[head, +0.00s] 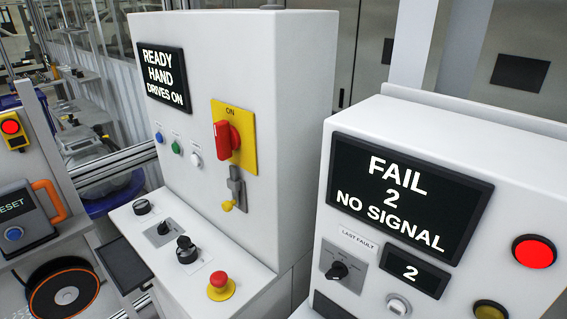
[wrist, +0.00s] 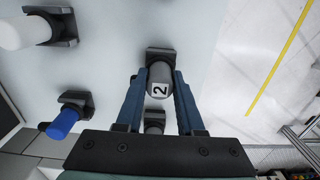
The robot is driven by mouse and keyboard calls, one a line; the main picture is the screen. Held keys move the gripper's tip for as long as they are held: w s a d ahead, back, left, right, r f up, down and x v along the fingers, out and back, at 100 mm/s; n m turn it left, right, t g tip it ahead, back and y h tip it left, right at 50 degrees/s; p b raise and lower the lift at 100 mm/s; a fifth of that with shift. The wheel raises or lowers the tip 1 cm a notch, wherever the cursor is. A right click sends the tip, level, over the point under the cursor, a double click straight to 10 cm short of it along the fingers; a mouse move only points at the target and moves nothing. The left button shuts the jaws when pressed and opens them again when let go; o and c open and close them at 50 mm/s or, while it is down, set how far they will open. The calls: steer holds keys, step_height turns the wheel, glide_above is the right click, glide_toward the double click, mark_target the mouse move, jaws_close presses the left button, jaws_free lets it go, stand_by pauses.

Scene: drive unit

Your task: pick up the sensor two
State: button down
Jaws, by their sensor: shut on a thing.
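Sensor two (wrist: 160,80) is a grey cylinder with a pale end face marked "2", seen in the middle of the wrist view. My gripper (wrist: 160,73) has its two blue fingers on either side of it and is shut on it. A dark bracket (wrist: 158,53) sits right at the sensor's far end; I cannot tell whether the sensor is still seated in it. The head view shows neither the sensor nor my gripper. There a display (head: 408,198) reads "FAIL 2 NO SIGNAL".
In the wrist view, a white cylinder (wrist: 25,32) and a blue cylinder (wrist: 63,124) sit in dark brackets at the left. Another dark bracketed part (wrist: 153,120) shows between my fingers. The head view shows a control cabinet (head: 225,60) reading "READY HAND DRIVES ON".

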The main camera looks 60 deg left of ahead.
stand_by(0.4)
step_height(320, 180, up, 10)
steer(key=shift+r+b, duration=0.1)
steer(key=shift+b, duration=0.5)
